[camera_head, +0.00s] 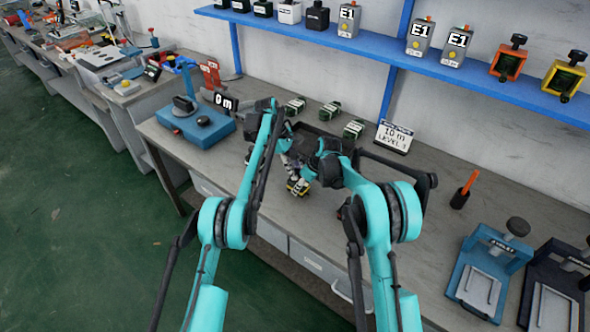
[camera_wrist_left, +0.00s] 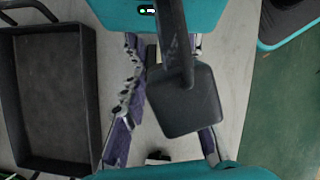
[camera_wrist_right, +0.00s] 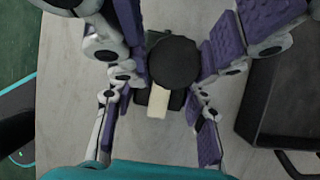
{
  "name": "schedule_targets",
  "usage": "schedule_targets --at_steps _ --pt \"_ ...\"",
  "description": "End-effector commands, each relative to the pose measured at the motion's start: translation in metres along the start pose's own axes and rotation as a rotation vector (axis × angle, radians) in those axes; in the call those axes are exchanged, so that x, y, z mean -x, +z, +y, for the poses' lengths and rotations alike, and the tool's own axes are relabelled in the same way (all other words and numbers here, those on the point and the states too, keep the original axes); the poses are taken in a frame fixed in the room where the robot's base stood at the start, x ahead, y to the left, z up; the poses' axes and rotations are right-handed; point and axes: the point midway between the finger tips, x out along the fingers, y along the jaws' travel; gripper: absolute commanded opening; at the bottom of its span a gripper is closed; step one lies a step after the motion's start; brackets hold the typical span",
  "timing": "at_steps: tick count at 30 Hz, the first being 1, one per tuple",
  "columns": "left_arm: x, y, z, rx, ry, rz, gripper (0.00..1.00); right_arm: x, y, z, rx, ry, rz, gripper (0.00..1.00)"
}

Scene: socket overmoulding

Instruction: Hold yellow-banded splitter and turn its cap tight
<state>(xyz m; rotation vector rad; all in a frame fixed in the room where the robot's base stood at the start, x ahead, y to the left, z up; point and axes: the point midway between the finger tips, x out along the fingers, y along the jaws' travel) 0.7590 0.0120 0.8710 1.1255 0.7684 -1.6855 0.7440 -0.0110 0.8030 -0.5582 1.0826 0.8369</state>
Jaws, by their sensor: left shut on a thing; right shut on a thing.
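The yellow-banded splitter (camera_head: 298,187) is a small dark block with a yellow band, low between my two arms in the head view. My left gripper (camera_head: 291,174) is shut on it. In the right wrist view its round black cap (camera_wrist_right: 174,63) and a pale band (camera_wrist_right: 158,102) show between the purple-padded fingers of my right gripper (camera_wrist_right: 172,95), which is shut on it. In the left wrist view a dark part covers most of the space between the fingers, so the hold is largely hidden. I cannot tell how tight the cap is.
A black tray (camera_wrist_left: 90,100) lies beside the grippers. A blue device (camera_head: 196,124) is at left. An orange-handled tool (camera_head: 464,189) and clamp presses (camera_head: 488,268) are at right. A blue shelf runs above.

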Motion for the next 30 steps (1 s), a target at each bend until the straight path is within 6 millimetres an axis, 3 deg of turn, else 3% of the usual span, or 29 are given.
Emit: schedule_targets --at_steps 8,9,10,23,30 --pt "0.0016 0.0005 -0.0002 -0.007 -0.002 -0.001 0.0 -0.0007 -0.0014 0.0003 0.001 0.001 0.003 0.12" --pt "0.0016 0.0005 -0.0001 -0.007 -0.002 -0.001 0.31 -0.0008 -0.0014 0.0003 0.001 0.001 0.004 0.12" --pt "0.0016 0.0005 -0.0001 -0.007 -0.001 -0.001 0.38 -0.0008 -0.0014 0.0003 0.001 0.001 0.004 0.12" --pt "0.0012 0.0003 0.0002 0.023 0.011 0.0 0.38 -0.0005 -0.0008 0.0001 0.0 0.0 0.002 0.12" --pt "0.0012 0.0008 -0.0021 0.195 0.083 0.0 0.38 -0.0004 -0.0006 0.0001 0.0 0.0 0.002 0.12"
